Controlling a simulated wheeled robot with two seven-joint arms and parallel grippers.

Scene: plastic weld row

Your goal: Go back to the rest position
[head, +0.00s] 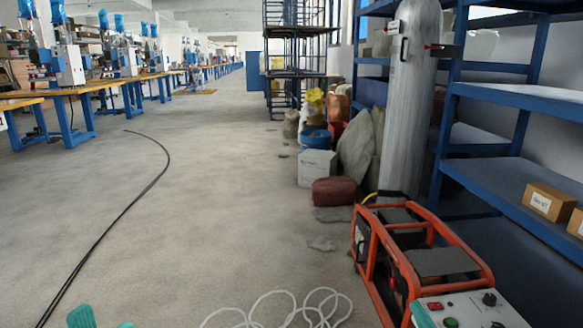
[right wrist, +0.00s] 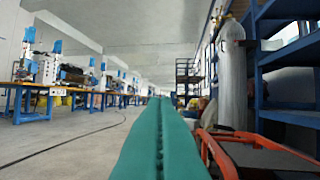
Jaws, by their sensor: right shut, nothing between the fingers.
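My right gripper (right wrist: 156,100) reaches forward from the bottom of the right wrist view. Its two teal fingers lie together along a middle seam, shut with nothing between them.
An orange-framed machine (head: 425,255) stands at the lower right, before a grey gas cylinder (head: 405,110) and blue shelves (head: 520,190). A white hose (head: 285,310) and a black cable (head: 120,210) lie on the floor. Workbenches line the left. The middle aisle is clear.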

